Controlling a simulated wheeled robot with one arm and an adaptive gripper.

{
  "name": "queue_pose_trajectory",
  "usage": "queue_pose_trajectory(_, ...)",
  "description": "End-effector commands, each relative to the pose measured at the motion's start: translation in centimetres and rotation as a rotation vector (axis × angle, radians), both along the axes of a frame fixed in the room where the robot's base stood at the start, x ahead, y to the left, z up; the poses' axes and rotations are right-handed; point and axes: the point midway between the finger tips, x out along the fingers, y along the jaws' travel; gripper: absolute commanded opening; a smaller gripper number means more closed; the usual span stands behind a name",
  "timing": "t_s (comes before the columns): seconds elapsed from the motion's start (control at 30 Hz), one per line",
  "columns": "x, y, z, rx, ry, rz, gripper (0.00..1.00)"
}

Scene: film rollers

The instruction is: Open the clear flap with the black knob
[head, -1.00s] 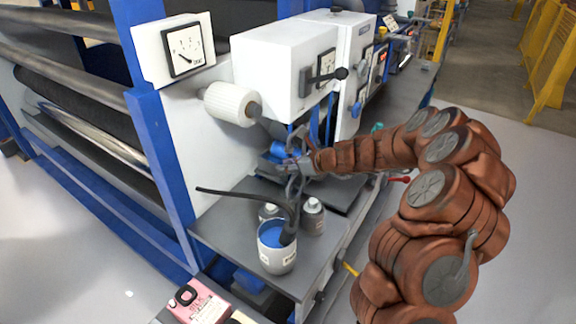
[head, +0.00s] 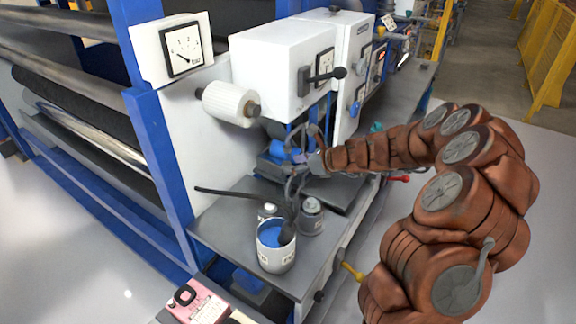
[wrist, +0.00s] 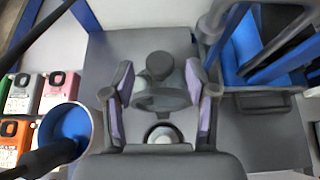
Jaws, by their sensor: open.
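My gripper (head: 287,166) is open and empty at the printing unit, in front of the blue ink tray in the head view. In the wrist view its fingers (wrist: 160,92) spread on either side of a bottle with a dark round cap (wrist: 160,66), seen from above; I cannot tell its distance. A black knob (head: 340,73) on a short lever sticks out from the front of the white box (head: 283,62). I cannot make out a clear flap for certain in either view.
A white can of blue ink (head: 276,255) with a black hose stands beside two grey bottles (head: 312,216) on the grey shelf. A white roller (head: 230,103) juts out above. A blue tray (wrist: 262,100) lies right of my gripper in the wrist view. Pink and grey cans are at left.

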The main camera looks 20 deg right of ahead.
Motion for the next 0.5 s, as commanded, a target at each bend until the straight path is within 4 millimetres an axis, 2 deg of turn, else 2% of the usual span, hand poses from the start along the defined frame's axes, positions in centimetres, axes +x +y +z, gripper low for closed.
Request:
queue_pose_trajectory(0.2,-2.3,-2.2,1.8,-0.003,-0.001,-0.006,0.57)
queue_pose_trajectory(0.5,-4.8,-4.2,3.6,-0.001,-0.001,-0.003,0.57)
